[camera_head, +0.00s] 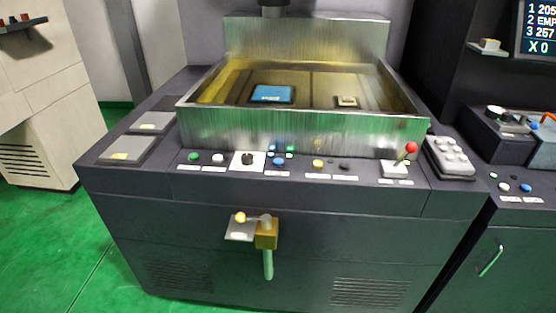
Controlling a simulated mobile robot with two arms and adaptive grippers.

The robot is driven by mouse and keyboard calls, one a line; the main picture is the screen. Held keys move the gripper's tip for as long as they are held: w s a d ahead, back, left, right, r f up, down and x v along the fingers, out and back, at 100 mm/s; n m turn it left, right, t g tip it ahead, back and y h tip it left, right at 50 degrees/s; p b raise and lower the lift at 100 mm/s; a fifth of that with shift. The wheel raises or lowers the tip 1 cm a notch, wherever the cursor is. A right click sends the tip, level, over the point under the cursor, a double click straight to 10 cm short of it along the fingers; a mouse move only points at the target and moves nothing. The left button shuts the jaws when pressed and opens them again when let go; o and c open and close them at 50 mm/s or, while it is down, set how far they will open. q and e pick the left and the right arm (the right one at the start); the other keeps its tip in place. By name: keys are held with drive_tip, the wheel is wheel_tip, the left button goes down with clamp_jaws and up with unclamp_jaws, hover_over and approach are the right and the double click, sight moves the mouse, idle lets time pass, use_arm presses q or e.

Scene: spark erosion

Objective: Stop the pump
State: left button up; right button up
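A dark machine stands in front of me with a metal tank (300,132) on top. Its front panel carries a green button (193,156), a white button (218,158), a black rotary knob (249,159) on a white plate, blue buttons (278,160), a yellow button (318,163) and a black button (344,166). A lever with a red ball (411,148) stands tilted at the panel's right. The labels are too small to read, so I cannot tell which control is the pump's. Neither of my grippers shows.
A brass valve (266,235) with a green handle (268,264) sticks out of the machine front. In the tank are a blue block (271,94) and a small pale piece (347,101). A keypad (450,155) is at the right. Green floor (60,240) is clear at left.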

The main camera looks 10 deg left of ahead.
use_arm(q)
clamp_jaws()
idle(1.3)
